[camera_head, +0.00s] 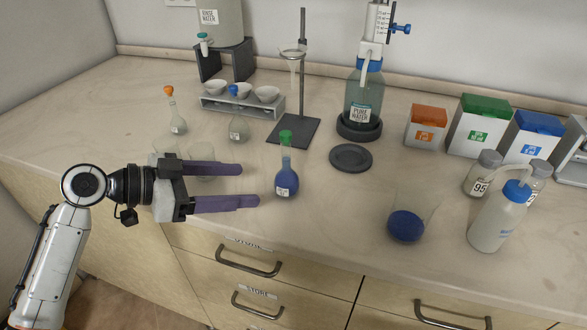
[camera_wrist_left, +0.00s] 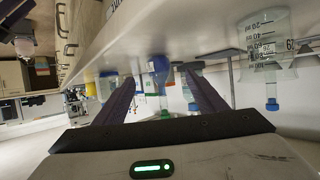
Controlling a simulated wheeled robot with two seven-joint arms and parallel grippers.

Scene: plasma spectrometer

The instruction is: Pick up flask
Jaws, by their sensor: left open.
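A volumetric flask with blue liquid and a green stopper (camera_head: 287,180) stands upright near the front of the counter. My left gripper (camera_head: 250,185) is open, its two purple fingers pointing right toward this flask. The flask is just beyond the fingertips, not gripped. In the left wrist view, the blue flask (camera_wrist_left: 160,69) appears upside down between the finger ends. Two other flasks stand farther back: a clear one with an orange stopper (camera_head: 177,121) and a clear one with a blue stopper (camera_head: 239,128). My right gripper is not in view.
Clear beakers (camera_head: 200,168) stand behind my left gripper, partly hidden. A retort stand base (camera_head: 293,132) and a dark round plate (camera_head: 351,157) are behind the blue flask. A beaker with blue liquid (camera_head: 407,226) and a wash bottle (camera_head: 495,222) stand right. Counter between is clear.

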